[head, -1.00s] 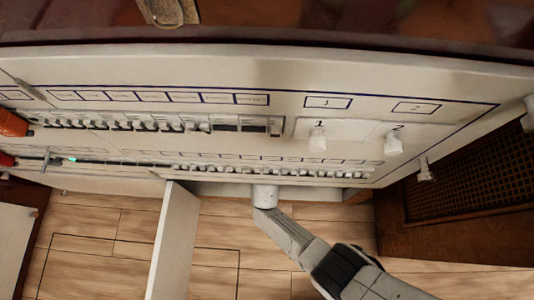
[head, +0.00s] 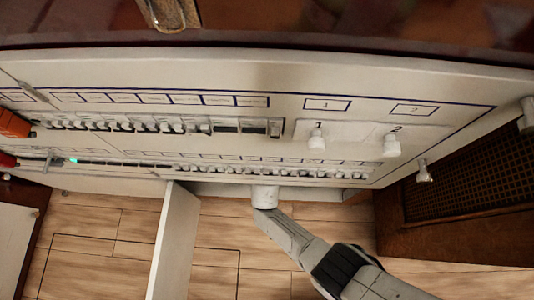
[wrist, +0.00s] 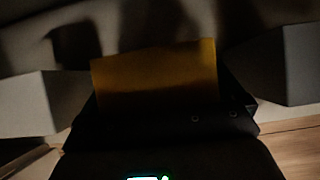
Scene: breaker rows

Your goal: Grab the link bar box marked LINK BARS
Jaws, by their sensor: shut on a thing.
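A dark yellow box (wrist: 155,75) is in the middle of the wrist view, in deep shade. No marking on it can be read, so I cannot confirm the words LINK BARS. My gripper (wrist: 165,88) is shut on this box, with pale grey blocks, likely its fingers, at both sides of the wrist view. In the head view my arm reaches up to the lower edge of the breaker panel (head: 290,80). There the panel hides the gripper and the box.
Rows of breakers (head: 150,124) and two white knobs (head: 392,144) stick out of the panel. A pale upright board (head: 175,240) stands left of my arm. A brown cabinet with a mesh front (head: 455,180) is at the right. Wooden floor (head: 100,240) shows below.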

